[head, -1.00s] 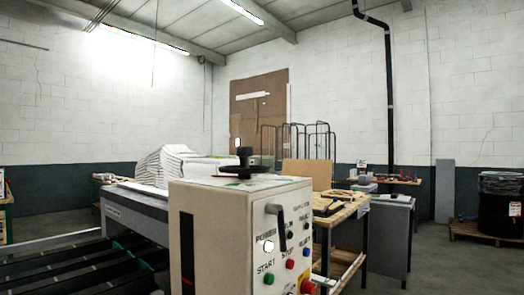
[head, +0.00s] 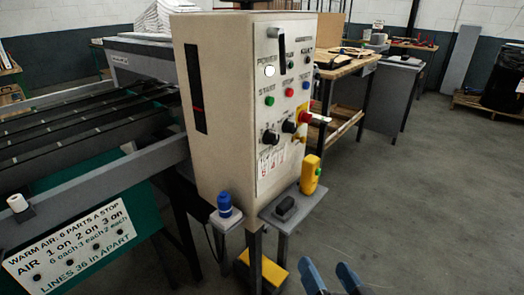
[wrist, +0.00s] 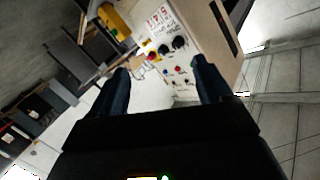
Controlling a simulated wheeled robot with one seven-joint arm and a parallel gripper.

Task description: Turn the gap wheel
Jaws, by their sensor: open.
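The pale control cabinet (head: 222,120) stands left of centre in the head view, its top near the upper picture edge. The black hand wheel seen on its top earlier is outside the head view now, and I cannot make it out in the wrist view. The cabinet's front panel carries two black knobs, a left one (head: 270,137) and a right one (head: 289,126). My gripper (head: 331,270) shows at the bottom of the head view, low in front of the cabinet. In the wrist view my gripper (wrist: 162,75) is open and empty, its fingers apart, with the panel (wrist: 180,25) beyond them.
A yellow hand control (head: 311,174) and a black block (head: 286,208) stand at a small shelf by the cabinet's base. A blue-capped item (head: 225,204) stands left of them. The conveyor frame (head: 90,165) fills the left.

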